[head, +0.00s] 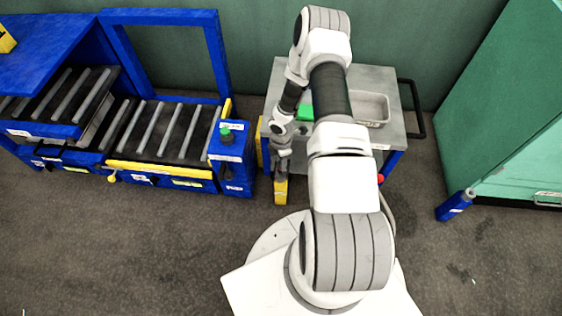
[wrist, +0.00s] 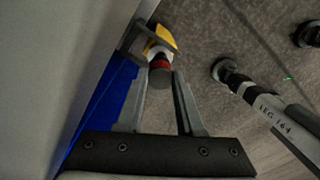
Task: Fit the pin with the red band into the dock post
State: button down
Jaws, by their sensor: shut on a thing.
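My gripper (wrist: 160,88) points down and is shut on the pin with the red band (wrist: 160,65). The pin's dark grey end faces the wrist camera, with the red band just beyond it. A yellow block with a white patch (wrist: 164,38) sits directly past the band. It looks like the post, and I cannot tell how far the pin is in it. In the head view a yellow block with a white label (head: 281,188) stands right below my gripper (head: 283,172), beside the cart's left front. The pin itself cannot be made out there.
The grey-topped cart (head: 392,100) stands close beside my gripper, its pale side (wrist: 60,60) filling the left of the wrist view. A blue roller conveyor (head: 230,170) stands at left. A leg marked "LEG 164" (wrist: 268,104) lies to the right in the wrist view.

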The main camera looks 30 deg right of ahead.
jog(key=shift+f+b, duration=0.6)
jog(key=shift+f, duration=0.15)
jog(key=shift+c, duration=2.3)
grip_release()
jog(key=shift+r, duration=0.1)
notch_tip(320, 180, up, 17)
jog(key=p, duration=0.7)
jog(key=shift+r, duration=0.15)
